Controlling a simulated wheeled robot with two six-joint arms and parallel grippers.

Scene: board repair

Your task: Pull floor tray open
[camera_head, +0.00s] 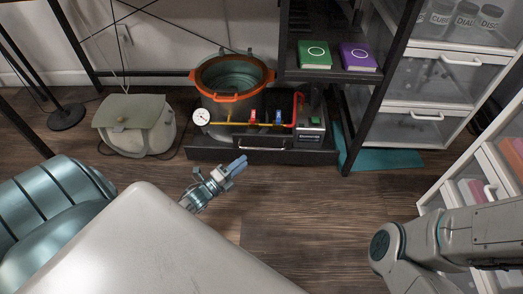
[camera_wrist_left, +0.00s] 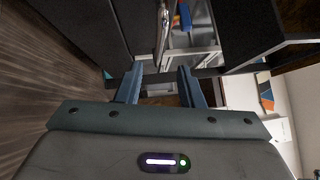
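The dark floor tray (camera_head: 220,153) sits low on the floor under the shelving, with a pot and pipework on it. A thin metal bar handle (camera_head: 265,146) runs along its front. My left gripper (camera_head: 238,165) is in front of the tray, below and to the left of the handle in the head view, and appears apart from it. In the left wrist view my left gripper (camera_wrist_left: 160,82) has its two blue fingers spread, with nothing between them. The handle (camera_wrist_left: 161,30) shows beyond the fingertips there, beside the dark tray front (camera_wrist_left: 85,35). My right gripper is out of view.
An orange-rimmed pot (camera_head: 233,75) and a pressure gauge (camera_head: 202,116) stand on the tray. A grey-green bag (camera_head: 135,122) lies to its left, a teal mat (camera_head: 385,160) to its right. White drawers (camera_head: 425,115) stand at right. The wooden floor (camera_head: 285,205) before the tray is clear.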

